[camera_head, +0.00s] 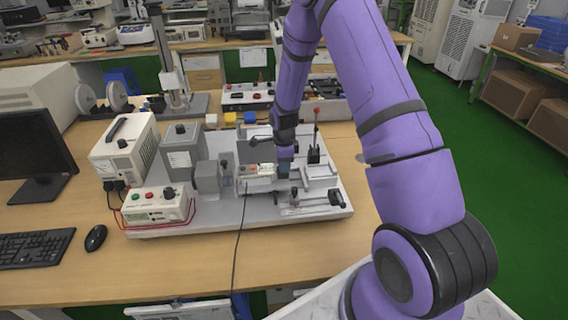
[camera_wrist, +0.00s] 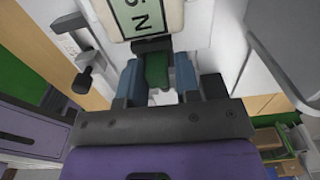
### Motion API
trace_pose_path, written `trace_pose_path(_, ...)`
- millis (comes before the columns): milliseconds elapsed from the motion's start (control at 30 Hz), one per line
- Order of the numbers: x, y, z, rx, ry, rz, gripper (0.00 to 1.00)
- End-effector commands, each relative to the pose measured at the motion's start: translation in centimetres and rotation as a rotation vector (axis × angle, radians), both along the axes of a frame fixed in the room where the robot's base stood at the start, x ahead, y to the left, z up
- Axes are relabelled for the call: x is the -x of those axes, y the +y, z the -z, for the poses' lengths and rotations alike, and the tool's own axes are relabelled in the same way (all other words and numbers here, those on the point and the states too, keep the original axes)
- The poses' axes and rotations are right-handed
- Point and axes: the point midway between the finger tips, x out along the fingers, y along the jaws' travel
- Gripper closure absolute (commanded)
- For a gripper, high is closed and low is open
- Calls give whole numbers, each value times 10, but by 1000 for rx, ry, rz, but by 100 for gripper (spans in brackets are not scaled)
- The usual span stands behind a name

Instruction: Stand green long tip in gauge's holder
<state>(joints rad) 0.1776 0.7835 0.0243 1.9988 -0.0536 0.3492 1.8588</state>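My gripper (camera_head: 285,160) points down over the test rig on the table, with its blue fingertips low beside the rig's middle. In the wrist view, my gripper (camera_wrist: 158,78) has its two blue fingers on either side of the green long tip (camera_wrist: 157,70) and is shut on it. The far end of the tip is at a dark grey holder piece (camera_wrist: 152,45) below the cream gauge body (camera_wrist: 145,14), which bears black lettering. Whether the tip sits inside the holder or only touches it I cannot tell. The head view hides the tip behind my gripper.
The rig's light base plate (camera_head: 225,218) carries a lever with a red knob (camera_head: 317,115) right of my gripper. A white control box (camera_head: 156,207) stands at the left. A black cable (camera_head: 238,250) runs to the front. The table's front strip is mostly clear.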

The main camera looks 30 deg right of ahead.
Motion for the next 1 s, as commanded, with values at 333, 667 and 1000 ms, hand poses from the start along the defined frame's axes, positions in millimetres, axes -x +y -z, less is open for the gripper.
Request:
trace_pose_path(333,6,2,-31,-2,14,-4,54)
trace_pose_path(667,4,2,-98,-2,9,-3,54)
trace_pose_path(1000,5,2,-132,-2,7,-12,54)
